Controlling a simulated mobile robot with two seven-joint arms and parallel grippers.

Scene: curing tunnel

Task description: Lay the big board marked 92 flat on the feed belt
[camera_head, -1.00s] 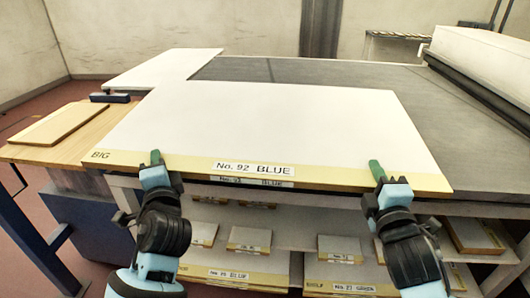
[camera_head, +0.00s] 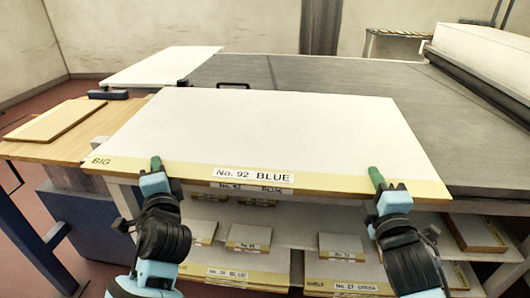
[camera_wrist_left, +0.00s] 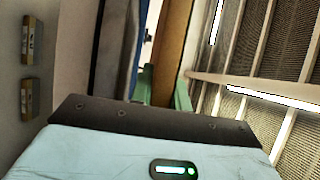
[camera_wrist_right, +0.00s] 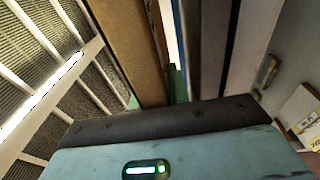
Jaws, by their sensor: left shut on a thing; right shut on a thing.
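The big board marked 92 (camera_head: 270,125) is a wide white panel with a yellow front strip reading "BIG" and "No. 92 BLUE". It lies roughly level over the near part of the dark grey feed belt (camera_head: 340,75). I cannot tell whether its underside touches anything. My left gripper (camera_head: 156,164) is shut on the front edge near its left end. My right gripper (camera_head: 376,176) is shut on the same edge near its right end. The board's brown edge shows between the fingers in the left wrist view (camera_wrist_left: 170,45) and the right wrist view (camera_wrist_right: 128,40).
Another white panel (camera_head: 160,65) lies at the back left. A wooden table (camera_head: 90,120) with a thin board (camera_head: 60,119) stands left. A black handle (camera_head: 232,85) shows just behind the board. A roller and white housing (camera_head: 490,60) stand right. Labelled boards fill shelves (camera_head: 300,235) below.

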